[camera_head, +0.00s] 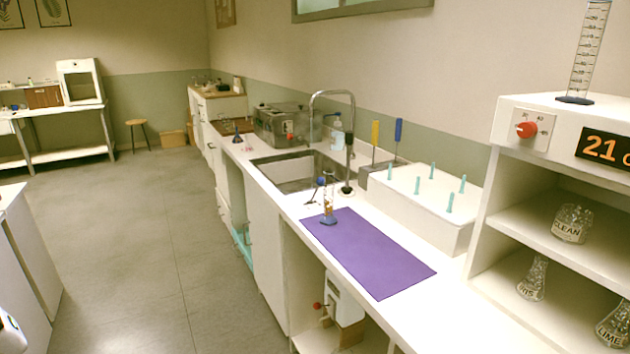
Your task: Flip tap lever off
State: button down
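The tap (332,93) is a tall grey gooseneck rising from the counter behind the sink (288,184). Its spout arches left over the basin. A dark upright part (349,147) shows on the tap's column, above a round base. I cannot tell whether this is the lever or which way a lever points. No water stream is clear at this size. My gripper is not recognisable in this view, so its place and state do not show.
A glass cylinder (329,202) with a blue base stands at the purple mat's (375,252) far end, close to the sink. A white pegged box (420,210) stands behind the mat. Shelves (545,225) with glassware are at right. The floor (150,240) left of the counter is clear.

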aim_at(320, 181)
jog(key=i+j, duration=0.4)
jog(key=i+j+u, duration=0.1)
jog(key=i+j, duration=0.3)
jog(key=i, duration=0.15)
jog(key=i+j+u, duration=0.1)
jog(key=i+j, duration=0.65)
jog(key=i, duration=0.25)
